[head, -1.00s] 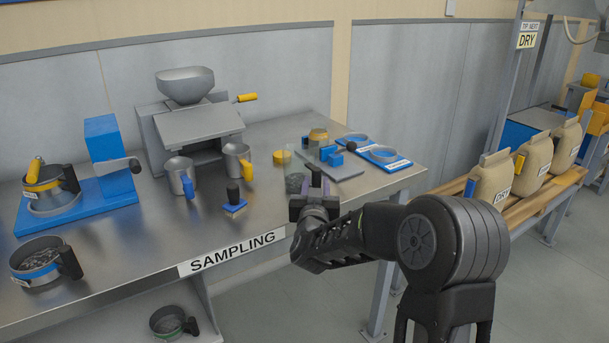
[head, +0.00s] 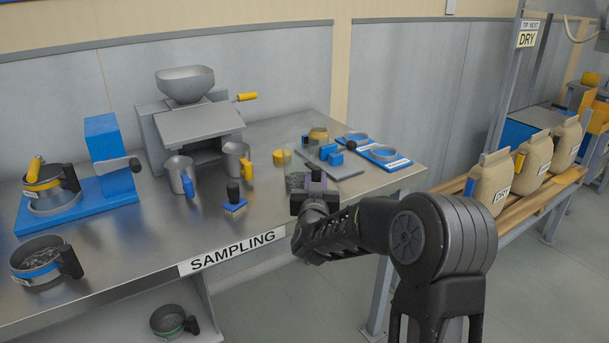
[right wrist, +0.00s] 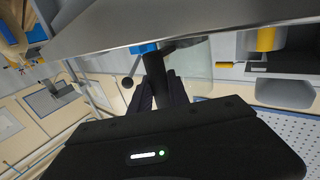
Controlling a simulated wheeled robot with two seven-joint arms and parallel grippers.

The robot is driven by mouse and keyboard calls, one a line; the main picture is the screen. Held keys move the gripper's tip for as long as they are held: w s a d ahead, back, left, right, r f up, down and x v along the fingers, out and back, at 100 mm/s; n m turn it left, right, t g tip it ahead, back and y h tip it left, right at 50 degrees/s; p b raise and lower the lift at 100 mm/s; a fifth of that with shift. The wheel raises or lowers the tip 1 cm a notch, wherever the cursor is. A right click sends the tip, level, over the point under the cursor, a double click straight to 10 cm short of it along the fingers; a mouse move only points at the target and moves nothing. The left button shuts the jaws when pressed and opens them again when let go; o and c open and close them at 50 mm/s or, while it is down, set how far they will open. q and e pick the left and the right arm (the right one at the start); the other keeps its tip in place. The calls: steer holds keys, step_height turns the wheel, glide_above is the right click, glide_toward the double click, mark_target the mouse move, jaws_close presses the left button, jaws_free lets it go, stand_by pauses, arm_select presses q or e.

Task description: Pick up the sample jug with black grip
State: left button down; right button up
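A clear, see-through jug (head: 296,180) stands near the front edge of the steel bench, with an upright black grip (head: 316,174) on its right side. In the right wrist view the black grip (right wrist: 154,72) shows beside the clear jug wall (right wrist: 195,66). My right gripper (head: 315,192) is at the bench edge, just in front of the grip. In the wrist view its dark fingers (right wrist: 162,92) lie on either side of the grip's near end and look open; contact is hard to judge. My left gripper is not in view.
A brush with a blue base (head: 235,207) stands left of the gripper. Metal jugs with blue (head: 178,170) and yellow (head: 248,168) handles stand behind it. A grey plate with a blue clamp (head: 338,168) lies close behind right. The bench front is clear around the SAMPLING label (head: 232,250).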

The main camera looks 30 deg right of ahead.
jaws_close()
stand_by(1.2)
step_height(320, 180, up, 10)
steer(key=shift+r+p, duration=0.1)
steer(key=shift+p, duration=0.6)
stand_by(0.3)
